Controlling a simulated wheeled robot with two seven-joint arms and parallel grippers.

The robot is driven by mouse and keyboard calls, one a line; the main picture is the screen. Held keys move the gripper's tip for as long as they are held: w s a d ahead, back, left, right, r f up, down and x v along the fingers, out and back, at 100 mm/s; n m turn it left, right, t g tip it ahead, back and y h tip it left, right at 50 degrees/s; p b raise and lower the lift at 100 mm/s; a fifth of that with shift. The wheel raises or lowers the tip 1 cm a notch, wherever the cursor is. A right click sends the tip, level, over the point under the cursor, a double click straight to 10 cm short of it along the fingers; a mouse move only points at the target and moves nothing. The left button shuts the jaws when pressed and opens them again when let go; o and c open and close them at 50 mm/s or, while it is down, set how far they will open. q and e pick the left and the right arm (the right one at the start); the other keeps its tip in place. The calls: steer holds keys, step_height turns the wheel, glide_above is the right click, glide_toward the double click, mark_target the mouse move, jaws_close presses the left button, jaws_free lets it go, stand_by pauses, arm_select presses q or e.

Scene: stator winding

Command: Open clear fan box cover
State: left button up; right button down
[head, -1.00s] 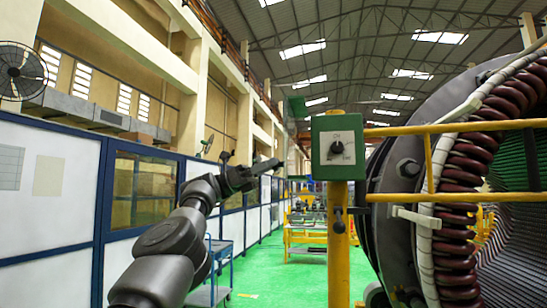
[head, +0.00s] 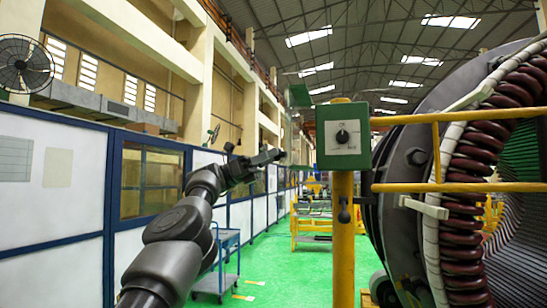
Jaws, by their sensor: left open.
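The fan box is a green box (head: 343,135) with a white plate and a black knob, on top of a yellow post (head: 344,240). A faint see-through panel (head: 299,96) shows just left of the box's upper edge. It looks like the clear cover, swung out to the left, but its outline is hard to make out. The box's front with the knob shows plainly. My left gripper (head: 279,156) is left of the box, at about the height of its lower half, open, with its fingers pointing right. I cannot tell whether it touches the panel. My right gripper is out of view.
A large machine with dark red coils (head: 465,190) stands on the right behind yellow rails (head: 460,187). A blue cart (head: 220,265) stands on the green floor (head: 290,265) at the lower middle. White and blue wall panels (head: 50,185) run along the left.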

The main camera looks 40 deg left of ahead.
arm_select(q)
steer(key=p+v, duration=0.2)
steer(key=v, duration=0.8)
steer(key=shift+a+f, duration=0.2)
steer(key=shift+a, duration=0.1)
steer(key=shift+s+a, duration=0.1)
